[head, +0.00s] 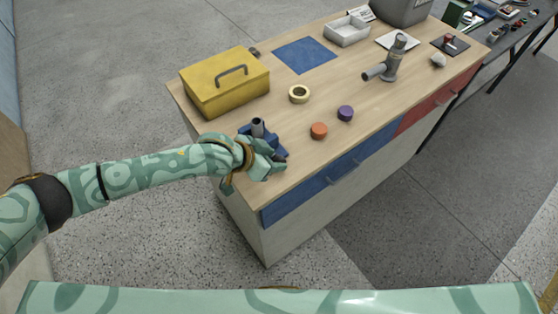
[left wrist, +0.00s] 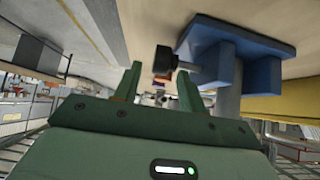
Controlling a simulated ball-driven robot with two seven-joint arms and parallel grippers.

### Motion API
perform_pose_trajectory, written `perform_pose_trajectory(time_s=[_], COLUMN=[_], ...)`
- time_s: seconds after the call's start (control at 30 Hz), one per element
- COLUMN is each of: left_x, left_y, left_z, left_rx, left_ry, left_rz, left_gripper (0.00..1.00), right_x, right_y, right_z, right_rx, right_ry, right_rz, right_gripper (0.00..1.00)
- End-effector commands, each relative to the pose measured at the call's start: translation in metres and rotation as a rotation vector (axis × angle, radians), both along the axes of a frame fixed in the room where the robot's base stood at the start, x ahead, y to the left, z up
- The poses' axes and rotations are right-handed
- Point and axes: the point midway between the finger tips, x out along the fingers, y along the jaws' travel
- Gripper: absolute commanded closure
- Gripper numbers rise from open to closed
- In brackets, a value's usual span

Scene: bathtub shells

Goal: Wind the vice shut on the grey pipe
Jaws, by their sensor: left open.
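The blue vice (head: 268,139) sits on the near left part of the bench top, below the yellow toolbox. The grey pipe (head: 257,127) stands upright at the vice. My left gripper (head: 277,167) is at the vice's near side and partly covers it. In the left wrist view, the vice (left wrist: 236,40) hangs at upper right with the grey pipe (left wrist: 229,100) pointing down the picture. A dark round knob (left wrist: 162,60) on a short grey spindle sticks out from the vice. My left gripper (left wrist: 160,82) is open, with the knob appearing between its fingertips; contact cannot be told.
A yellow toolbox (head: 226,84) stands behind the vice. A tape roll (head: 299,94), an orange disc (head: 319,131) and a purple disc (head: 345,114) lie to its right. A grey pipe fitting (head: 392,62) and white tray (head: 346,30) are farther off. The blue mat (head: 305,54) is bare.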

Motion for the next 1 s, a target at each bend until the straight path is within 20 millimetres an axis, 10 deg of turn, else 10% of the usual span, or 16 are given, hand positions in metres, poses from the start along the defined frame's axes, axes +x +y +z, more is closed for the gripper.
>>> perform_pose_trajectory(time_s=[0.53,0.7,1.0], left_x=[0.013,0.012,0.011], left_y=[-0.018,-0.018,-0.02], left_z=[-0.021,-0.021,-0.019], left_rx=[0.0,-0.001,0.015], left_ry=[-0.002,0.0,0.016], left_rz=[0.0,-0.001,-0.003], left_gripper=[0.59,0.96,0.95], right_x=[-0.003,-0.004,-0.003], right_y=[-0.008,-0.009,-0.01], right_z=[-0.01,-0.01,-0.003], right_rx=[-0.01,-0.012,-0.012], right_ry=[0.005,0.007,0.003], right_rz=[0.004,0.004,0.003], right_gripper=[0.64,0.64,0.64])
